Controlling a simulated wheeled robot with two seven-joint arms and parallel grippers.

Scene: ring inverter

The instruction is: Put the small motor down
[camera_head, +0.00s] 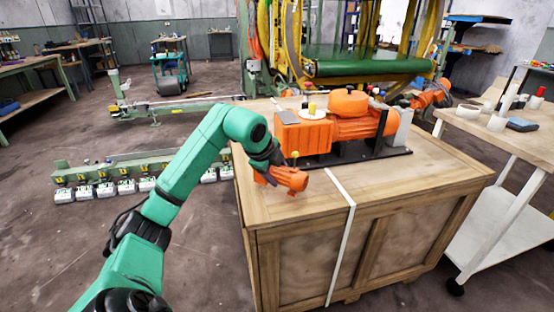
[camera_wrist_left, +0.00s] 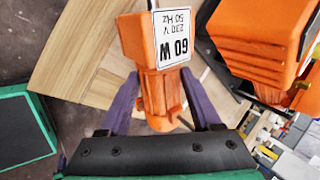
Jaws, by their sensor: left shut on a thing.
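The small orange motor (camera_head: 289,179) is at the near left corner area of a large wooden crate (camera_head: 390,205). My left gripper (camera_head: 268,175) is shut on it in the head view. In the left wrist view the motor (camera_wrist_left: 158,95) sits between the two purple fingers of my left gripper (camera_wrist_left: 160,105), with a white label reading 60 W, 230 V, 50 Hz on it. I cannot tell whether the motor touches the crate top. My right gripper is not in view.
A large orange machine (camera_head: 350,125) on a black base stands behind the motor on the crate; its side also shows in the left wrist view (camera_wrist_left: 260,45). A white strap (camera_head: 341,225) crosses the crate. A cart (camera_head: 505,145) stands at right. The crate's front right top is clear.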

